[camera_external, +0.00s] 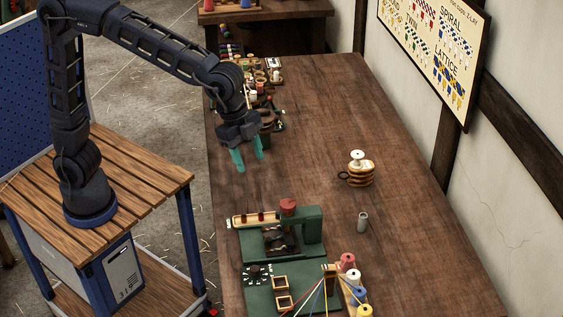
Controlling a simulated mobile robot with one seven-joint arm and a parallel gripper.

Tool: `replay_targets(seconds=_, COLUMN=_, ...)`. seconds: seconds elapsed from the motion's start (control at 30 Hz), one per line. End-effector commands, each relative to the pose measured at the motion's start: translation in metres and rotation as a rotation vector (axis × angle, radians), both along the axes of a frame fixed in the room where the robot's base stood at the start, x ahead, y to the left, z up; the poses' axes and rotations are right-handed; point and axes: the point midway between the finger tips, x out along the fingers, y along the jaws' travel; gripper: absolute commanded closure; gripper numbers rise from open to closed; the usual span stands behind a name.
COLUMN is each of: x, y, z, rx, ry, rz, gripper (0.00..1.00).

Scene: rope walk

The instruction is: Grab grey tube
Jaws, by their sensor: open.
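The grey tube (362,222) is a small upright cylinder standing on the wooden table, right of the green machine and in front of the striped mug. My gripper (247,162) has teal fingers, spread apart and pointing down with nothing between them. It hangs over the left part of the table, to the left of and farther back than the tube, well apart from it.
A striped yellow and brown mug (359,170) with a white spool-like thing on top stands behind the tube. A green machine (310,232) and several coloured thread spools (347,263) are in front. Small items crowd the back left. The table's middle (310,130) is clear.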

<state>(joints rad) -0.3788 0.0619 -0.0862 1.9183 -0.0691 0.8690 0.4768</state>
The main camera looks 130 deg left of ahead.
Motion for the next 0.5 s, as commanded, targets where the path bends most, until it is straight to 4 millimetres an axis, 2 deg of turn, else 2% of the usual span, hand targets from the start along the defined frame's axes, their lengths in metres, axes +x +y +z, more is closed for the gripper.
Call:
replay_targets(seconds=0.03, x=0.013, y=0.014, z=-0.009, rx=-0.003, ry=0.007, rz=0.000, gripper=0.50)
replay_targets(seconds=0.2, x=0.053, y=0.056, z=-0.036, rx=-0.009, ry=0.014, rz=-0.016, gripper=0.50)
replay_targets(seconds=0.5, x=0.110, y=0.138, z=-0.096, rx=-0.025, ry=0.021, rz=-0.040, gripper=0.50)
